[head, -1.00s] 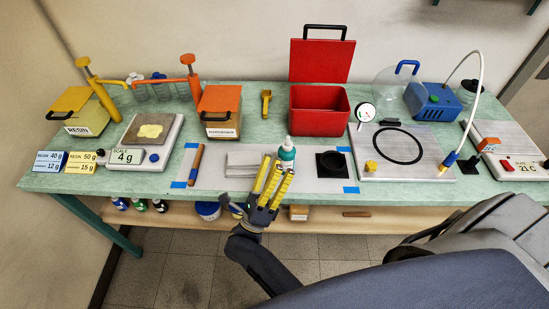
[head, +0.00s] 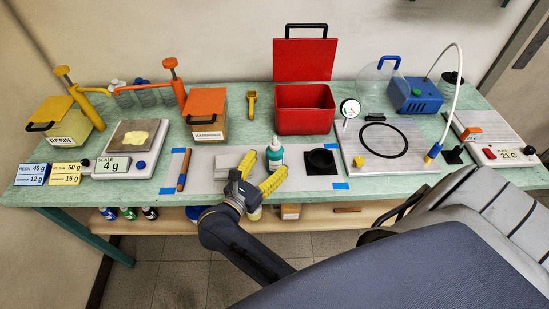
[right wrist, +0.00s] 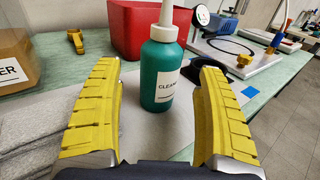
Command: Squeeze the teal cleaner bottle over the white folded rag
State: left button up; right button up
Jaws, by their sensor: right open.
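The teal cleaner bottle (head: 275,157) with a white nozzle stands upright near the middle of the bench. In the right wrist view the bottle (right wrist: 160,75) shows between my finger pads, with gaps on both sides. My right gripper (head: 266,169) has yellow fingers and is open and empty on the near side of the bottle. In the right wrist view its fingertips (right wrist: 159,68) are spread wide. The white folded rag (head: 229,160) lies just left of the bottle, partly hidden by a finger; its grey-white cloth (right wrist: 40,130) fills the lower left there. My left gripper is not in view.
A black ring-shaped piece (head: 321,161) lies right of the bottle. The open red box (head: 305,122) stands behind it. A roller-like brown tool (head: 184,170) lies left of the rag. A metal plate with a gauge (head: 385,160) is at right.

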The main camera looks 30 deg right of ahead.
aim_at(275, 155)
jog(key=shift+x, duration=2.3)
jog(key=shift+c, duration=0.3)
jog(key=c, duration=1.3)
